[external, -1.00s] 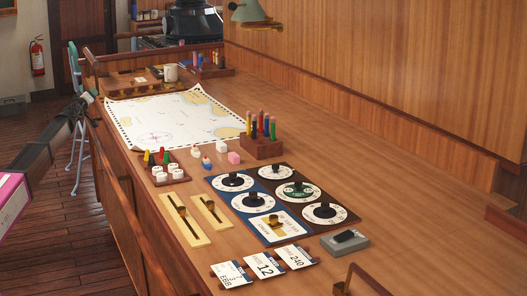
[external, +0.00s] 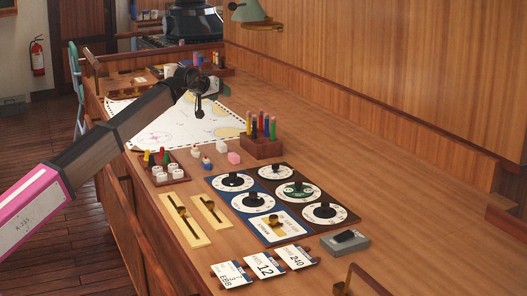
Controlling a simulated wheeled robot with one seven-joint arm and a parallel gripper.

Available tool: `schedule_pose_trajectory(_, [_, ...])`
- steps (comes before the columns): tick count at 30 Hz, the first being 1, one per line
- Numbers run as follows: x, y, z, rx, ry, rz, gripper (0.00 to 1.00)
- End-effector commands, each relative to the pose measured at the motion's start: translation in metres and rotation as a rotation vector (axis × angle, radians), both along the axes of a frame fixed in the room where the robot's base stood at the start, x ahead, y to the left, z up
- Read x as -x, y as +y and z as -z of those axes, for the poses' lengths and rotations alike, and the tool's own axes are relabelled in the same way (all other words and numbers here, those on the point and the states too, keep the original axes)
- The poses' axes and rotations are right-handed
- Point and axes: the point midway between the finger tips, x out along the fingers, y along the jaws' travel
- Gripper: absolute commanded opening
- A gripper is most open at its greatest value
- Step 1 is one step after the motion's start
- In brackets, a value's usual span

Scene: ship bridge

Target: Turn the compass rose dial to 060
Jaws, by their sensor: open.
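Several round white dials with dark knobs sit on blue and brown panels on the desk. One dial with a green centre (external: 298,189) is on the brown panel, between a dial above it (external: 278,172) and a larger dial below it (external: 325,213). Two more dials, the upper left one (external: 232,182) and the one below it (external: 254,202), are on the blue panel. The dial markings are too small to read, so I cannot tell which is the compass rose. My gripper (external: 198,110) is open and empty above the chart, well away from the dials.
A brass lever plate (external: 272,226), cards (external: 264,266) and a grey box (external: 345,241) lie nearer. The wooden wall bounds the right side.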

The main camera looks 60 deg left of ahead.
Motion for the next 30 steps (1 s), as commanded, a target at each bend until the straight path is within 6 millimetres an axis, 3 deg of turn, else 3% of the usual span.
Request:
schedule_pose_trajectory(1, [-0.009, -0.032, 0.003, 0.012, 0.045, 0.026, 0.51])
schedule_pose_trajectory(8, [-0.027, -0.159, 0.018, 0.057, 0.274, 0.104, 0.51])
schedule_pose_trajectory(15, [-0.02, -0.284, 0.026, 0.075, 0.51, 0.148, 0.51])
schedule_pose_trajectory(18, [-0.013, -0.327, 0.027, 0.075, 0.593, 0.153, 0.51])
schedule_pose_trajectory(21, [-0.005, -0.357, 0.027, 0.073, 0.657, 0.154, 0.51])
schedule_pose_trajectory(24, [0.0, -0.375, 0.027, 0.071, 0.694, 0.152, 0.51])
schedule_pose_trajectory(30, [0.001, -0.381, 0.034, 0.072, 0.715, 0.149, 0.51])
